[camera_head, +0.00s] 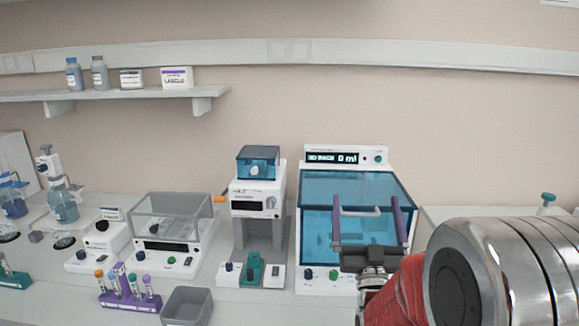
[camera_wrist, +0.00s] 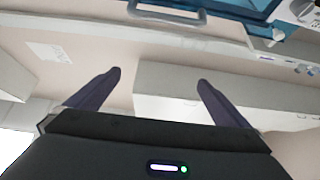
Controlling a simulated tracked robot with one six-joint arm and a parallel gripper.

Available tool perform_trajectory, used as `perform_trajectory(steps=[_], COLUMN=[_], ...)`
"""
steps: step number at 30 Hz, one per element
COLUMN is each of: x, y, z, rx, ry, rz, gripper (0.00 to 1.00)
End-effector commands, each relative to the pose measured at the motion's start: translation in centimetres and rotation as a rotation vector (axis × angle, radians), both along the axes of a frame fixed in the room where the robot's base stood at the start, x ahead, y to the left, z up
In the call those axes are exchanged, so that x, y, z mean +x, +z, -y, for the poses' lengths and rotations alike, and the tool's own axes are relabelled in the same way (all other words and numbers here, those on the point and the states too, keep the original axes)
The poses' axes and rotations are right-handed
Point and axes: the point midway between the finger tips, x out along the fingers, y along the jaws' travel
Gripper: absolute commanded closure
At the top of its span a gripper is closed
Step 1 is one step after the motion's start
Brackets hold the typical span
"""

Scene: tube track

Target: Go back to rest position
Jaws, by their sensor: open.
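My gripper (camera_head: 367,205) is in front of the blue-lidded machine (camera_head: 318,225) at the right of the head view. Its two purple fingers point up and stand wide apart with nothing between them. The machine's light handle shows behind the fingers, and I cannot tell from the head view how far apart they are. In the wrist view my gripper (camera_wrist: 160,82) is also open and empty. The handle (camera_wrist: 167,14) shows at the top there, beyond the fingertips and apart from them.
A purple rack (camera_head: 130,300) with several tubes and a grey bin (camera_head: 187,306) stand at the front of the bench. A clear-lidded device (camera_head: 172,217) and a blue-topped device (camera_head: 257,200) stand behind. A shelf (camera_head: 120,95) with bottles hangs at upper left.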

Motion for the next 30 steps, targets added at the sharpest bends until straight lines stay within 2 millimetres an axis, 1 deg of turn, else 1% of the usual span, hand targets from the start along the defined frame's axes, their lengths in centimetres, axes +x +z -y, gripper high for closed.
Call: perform_trajectory(steps=[3, 8, 16, 23, 30], x=[0.5, 1.1, 0.7, -0.9, -3.9], y=[0.3, -0.2, -1.4, -2.8, -4.6], z=[-0.3, -0.7, -1.6, -2.4, -3.2], rx=[0.008, 0.022, 0.042, 0.056, 0.069], ry=[0.007, 0.018, 0.034, 0.047, 0.06], rz=[-0.071, -0.202, -0.423, -0.612, -0.807], gripper=[0.0, 0.0, 0.0, 0.0, 0.0])
